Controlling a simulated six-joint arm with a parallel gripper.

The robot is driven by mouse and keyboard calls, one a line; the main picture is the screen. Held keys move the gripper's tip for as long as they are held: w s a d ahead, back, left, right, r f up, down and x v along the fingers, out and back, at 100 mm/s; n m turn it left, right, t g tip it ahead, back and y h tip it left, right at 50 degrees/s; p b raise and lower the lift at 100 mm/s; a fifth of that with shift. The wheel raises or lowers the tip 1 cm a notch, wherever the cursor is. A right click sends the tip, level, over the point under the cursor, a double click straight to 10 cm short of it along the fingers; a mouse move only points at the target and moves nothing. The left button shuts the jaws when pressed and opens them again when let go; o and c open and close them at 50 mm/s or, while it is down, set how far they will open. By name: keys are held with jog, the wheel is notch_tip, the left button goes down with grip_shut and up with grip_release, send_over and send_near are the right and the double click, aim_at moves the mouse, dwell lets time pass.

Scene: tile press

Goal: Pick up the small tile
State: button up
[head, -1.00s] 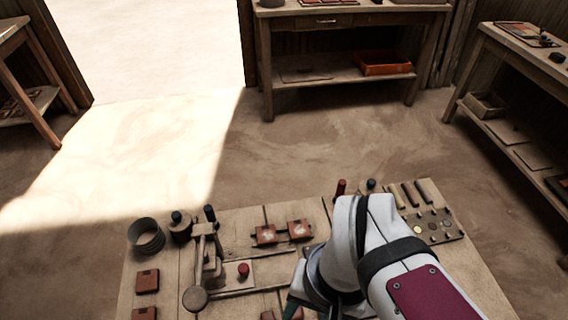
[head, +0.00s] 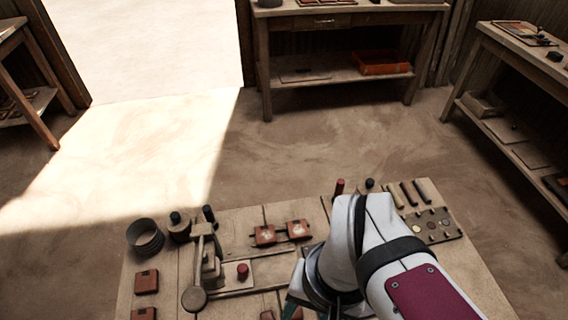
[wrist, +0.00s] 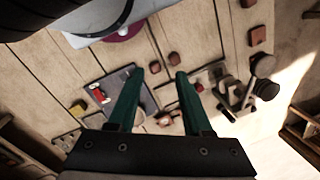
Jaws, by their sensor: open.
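My gripper (wrist: 158,73) is open, its two green fingers spread above the bench with nothing between them. Two small reddish-brown tiles lie on the boards: one (wrist: 155,67) shows between the fingertips, the other (wrist: 173,57) just beyond, near the right fingertip. I cannot tell how high the fingers are above them. In the head view one small tile (head: 267,315) shows at the bottom edge; my arm hides much of this area. Larger square tiles lie at the bench's left, one (head: 147,281) behind another (head: 144,313).
A ring-shaped tin (head: 146,236) is at the back left.

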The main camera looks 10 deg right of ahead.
jog(key=shift+o, duration=0.2)
jog(key=o, duration=0.8)
jog(key=shift+c, duration=0.2)
